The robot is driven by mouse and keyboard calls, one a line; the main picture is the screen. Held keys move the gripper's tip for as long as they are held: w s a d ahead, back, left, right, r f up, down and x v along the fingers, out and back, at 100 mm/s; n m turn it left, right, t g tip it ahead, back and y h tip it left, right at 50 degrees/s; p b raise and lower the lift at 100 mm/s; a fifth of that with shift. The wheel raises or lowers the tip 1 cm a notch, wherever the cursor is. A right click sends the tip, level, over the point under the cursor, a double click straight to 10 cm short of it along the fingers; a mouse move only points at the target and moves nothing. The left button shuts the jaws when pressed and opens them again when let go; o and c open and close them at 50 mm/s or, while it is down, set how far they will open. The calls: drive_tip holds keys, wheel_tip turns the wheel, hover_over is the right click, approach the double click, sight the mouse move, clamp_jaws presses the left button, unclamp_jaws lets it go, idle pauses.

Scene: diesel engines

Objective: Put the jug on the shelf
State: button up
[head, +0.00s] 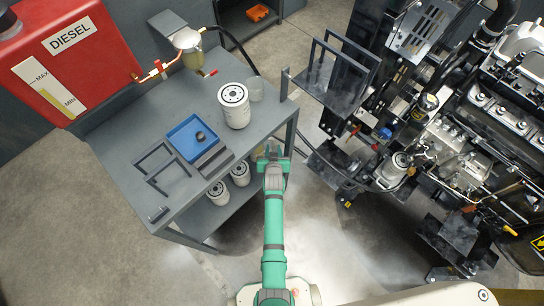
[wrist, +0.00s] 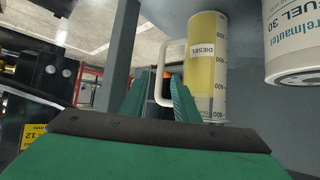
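The jug (wrist: 207,65) is a clear cylinder of yellow fuel with a DIESEL label, a printed scale and a pale handle (wrist: 170,75) on its left. It looks upright beneath the bench top, beside a white filter. In the head view it is mostly hidden near the bench edge. My gripper (head: 272,155) is beside the bench's right edge. In the wrist view its green fingers (wrist: 160,95) are apart and point toward the handle, with the right finger overlapping the jug's lower side. Nothing is visibly held. The bench has a lower shelf (head: 205,222).
White filters (head: 218,192) stand on the lower shelf. A grey post (wrist: 122,45) rises left of the jug. The engine (head: 500,110) fills the right.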

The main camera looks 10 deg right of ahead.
drive_tip(key=s+a+r+t, duration=0.15)
drive_tip(key=s+r, duration=0.25)
drive_tip(key=s, duration=0.5)
drive_tip(key=s+a+r, duration=0.3)
drive_tip(key=s, duration=0.6)
drive_tip(key=s+a+r+t, duration=0.15)
drive_tip(key=s+r, duration=0.25)
drive_tip(key=s, duration=0.5)
drive_tip(key=s+a+r+n+y, duration=0.1)
drive_tip(key=s+r, duration=0.6)
drive_tip(key=r, duration=0.2)
drive_tip(key=s+a+r+t, duration=0.1)
drive_tip(key=s+a+r, duration=0.1)
drive_tip(key=s+r, duration=0.5)
wheel_tip(320, 180, up, 3)
drive_tip(key=shift+s+r+n+y, duration=0.1)
drive_tip(key=shift+s+n+y, duration=0.3)
drive_tip(key=shift+w, duration=0.1)
